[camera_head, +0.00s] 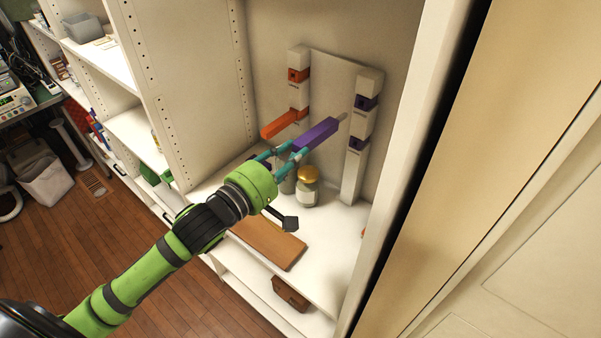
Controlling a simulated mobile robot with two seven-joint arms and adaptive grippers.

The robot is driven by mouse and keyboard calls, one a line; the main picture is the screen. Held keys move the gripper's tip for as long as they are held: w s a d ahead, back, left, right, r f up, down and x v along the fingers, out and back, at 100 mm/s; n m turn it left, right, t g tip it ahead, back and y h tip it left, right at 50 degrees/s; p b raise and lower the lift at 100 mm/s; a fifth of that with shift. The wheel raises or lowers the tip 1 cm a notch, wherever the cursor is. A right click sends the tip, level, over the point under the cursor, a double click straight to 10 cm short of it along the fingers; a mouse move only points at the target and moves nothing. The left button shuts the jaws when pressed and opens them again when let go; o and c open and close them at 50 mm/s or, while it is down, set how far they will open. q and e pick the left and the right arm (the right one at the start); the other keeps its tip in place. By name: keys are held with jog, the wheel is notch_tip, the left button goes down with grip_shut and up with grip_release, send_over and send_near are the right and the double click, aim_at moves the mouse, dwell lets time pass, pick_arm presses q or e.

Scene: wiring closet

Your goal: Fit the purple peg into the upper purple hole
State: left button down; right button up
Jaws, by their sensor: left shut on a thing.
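The purple peg (316,135) has a grey tip that points up and to the right. My left gripper (291,150), with teal fingers, is shut on its near end. The peg is held above the shelf, tilted in the picture. The right white post (360,125) has two purple bands with dark holes. The upper purple hole (366,103) is open and in clear view. The lower purple hole (356,143) is also visible. The peg's tip appears just left of the post, between the two holes in height; the exact gap cannot be told. My right gripper is not in view.
The left post (298,75) has orange bands, and an orange peg (284,123) sticks out from its lower one. A gold-lidded jar (307,188) stands below the purple peg. A brown board (268,243) lies on the shelf. Cabinet walls close both sides.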

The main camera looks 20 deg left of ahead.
aim_at(308, 144)
pick_arm(q)
jog(key=shift+w+a+p, duration=0.15)
jog(key=shift+a+p, duration=0.05)
jog(key=shift+p, duration=0.15)
jog(key=shift+d, duration=0.1)
jog(key=x, duration=0.3)
jog(key=shift+w+d+f+p, duration=0.15)
jog(key=shift+w+f+p, duration=0.05)
jog(key=shift+w+p, duration=0.15)
jog(key=shift+x, duration=0.8)
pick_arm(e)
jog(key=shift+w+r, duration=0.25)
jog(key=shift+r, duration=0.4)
pick_arm(q)
jog(key=shift+d, duration=0.1)
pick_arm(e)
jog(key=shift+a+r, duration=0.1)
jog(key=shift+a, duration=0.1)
pick_arm(q)
jog(key=shift+p, duration=0.3)
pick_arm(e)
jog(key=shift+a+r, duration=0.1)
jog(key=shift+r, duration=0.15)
